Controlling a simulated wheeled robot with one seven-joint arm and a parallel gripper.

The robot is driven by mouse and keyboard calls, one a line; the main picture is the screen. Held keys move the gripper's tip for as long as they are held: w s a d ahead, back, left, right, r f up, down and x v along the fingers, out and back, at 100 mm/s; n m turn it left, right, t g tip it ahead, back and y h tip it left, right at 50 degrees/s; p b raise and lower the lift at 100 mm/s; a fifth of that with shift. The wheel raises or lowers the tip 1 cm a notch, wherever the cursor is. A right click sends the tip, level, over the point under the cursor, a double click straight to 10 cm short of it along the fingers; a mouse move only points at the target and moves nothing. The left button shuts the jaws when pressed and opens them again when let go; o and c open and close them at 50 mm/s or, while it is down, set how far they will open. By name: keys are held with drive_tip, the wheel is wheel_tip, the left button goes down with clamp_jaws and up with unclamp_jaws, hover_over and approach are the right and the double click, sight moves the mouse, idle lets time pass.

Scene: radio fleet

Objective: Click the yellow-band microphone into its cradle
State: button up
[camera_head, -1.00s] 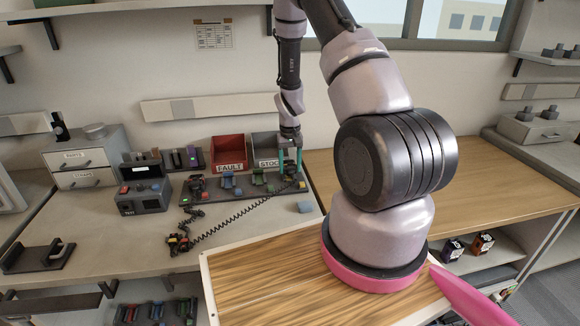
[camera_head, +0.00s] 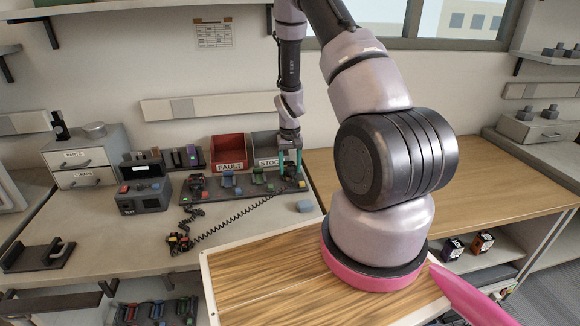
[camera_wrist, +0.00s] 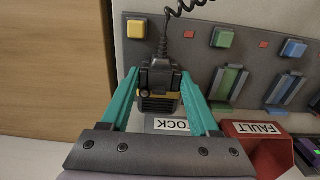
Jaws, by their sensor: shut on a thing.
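The microphone (camera_wrist: 158,78) is black with a yellow band across it, and a coiled cord runs from its end. My gripper (camera_wrist: 160,88) is shut on it, with one teal finger on each side. In the head view my gripper (camera_head: 290,168) is at the right end of the dark cradle board (camera_head: 215,197). The wrist view shows a yellow square (camera_wrist: 136,27) on the board (camera_wrist: 205,45), beside the microphone and cord. The cradle at that end is largely hidden by the microphone, so I cannot tell whether the two touch.
Green and blue cradles stand along the board beside the microphone. A red FAULT bin (camera_head: 228,152) and a grey STOCK bin (camera_head: 265,147) stand behind it. The coiled cord (camera_head: 225,222) crosses the bench front.

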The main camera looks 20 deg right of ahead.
drive_tip(key=shift+f, duration=0.8)
drive_tip(key=o, duration=1.4)
drive_tip(key=shift+c, duration=0.2)
wheel_tip(320, 180, up, 11)
drive_tip(key=shift+f, duration=0.1)
